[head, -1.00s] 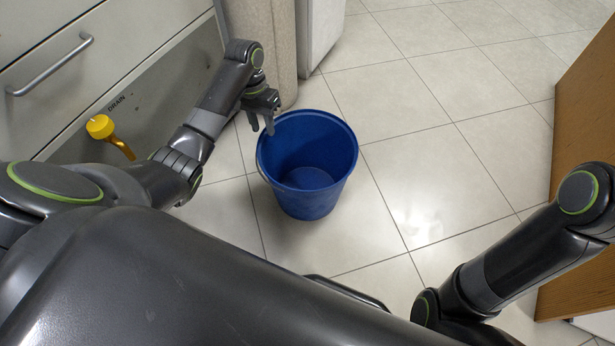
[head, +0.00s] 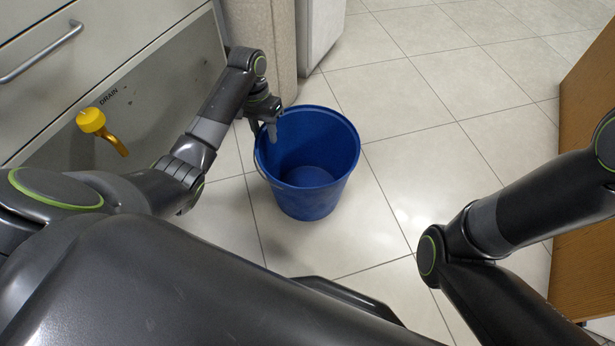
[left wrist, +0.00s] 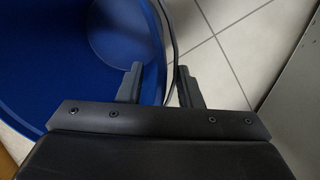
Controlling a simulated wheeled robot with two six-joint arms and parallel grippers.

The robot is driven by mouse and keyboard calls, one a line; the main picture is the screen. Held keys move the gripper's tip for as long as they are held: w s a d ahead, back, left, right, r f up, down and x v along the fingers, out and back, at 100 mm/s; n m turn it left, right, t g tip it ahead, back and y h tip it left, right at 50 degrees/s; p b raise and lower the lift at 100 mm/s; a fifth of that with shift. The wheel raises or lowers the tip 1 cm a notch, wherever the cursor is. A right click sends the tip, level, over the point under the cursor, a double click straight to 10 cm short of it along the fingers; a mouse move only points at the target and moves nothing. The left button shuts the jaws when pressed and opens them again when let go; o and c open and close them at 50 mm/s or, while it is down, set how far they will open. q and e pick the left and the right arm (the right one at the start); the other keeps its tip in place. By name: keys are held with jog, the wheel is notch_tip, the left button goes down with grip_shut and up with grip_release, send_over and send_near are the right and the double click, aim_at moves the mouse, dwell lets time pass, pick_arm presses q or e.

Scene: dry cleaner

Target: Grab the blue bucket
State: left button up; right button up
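The blue bucket (head: 312,185) stands upright and empty on the tiled floor in the middle of the head view. My left gripper (head: 263,132) is at the bucket's left rim, pointing down. In the left wrist view, the bucket (left wrist: 60,60) fills the left side. There my left gripper (left wrist: 159,86) has its two fingers apart, with the bucket's rim and thin handle wire running between them. One finger is on the inner side of the wall and the other on the outer side. My right arm shows at the right of the head view, but its gripper is out of view.
A grey cabinet (head: 150,75) with a drawer handle (head: 42,52) and a yellow drain tap (head: 92,121) stands at the left. A beige column (head: 272,50) is just behind the bucket. A wooden piece (head: 585,110) is at the right. Floor right of the bucket is clear.

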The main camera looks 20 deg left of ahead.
pick_arm(q)
jog(key=shift+s+d+f+b, duration=0.15)
jog(key=shift+f+b, duration=0.25)
jog(key=shift+f, duration=0.3)
jog(key=shift+w+d+f+b, duration=0.1)
jog(key=shift+f+b, duration=0.25)
jog(key=shift+f, duration=0.35)
grip_shut()
jog(key=shift+r, duration=0.15)
dwell(0.3)
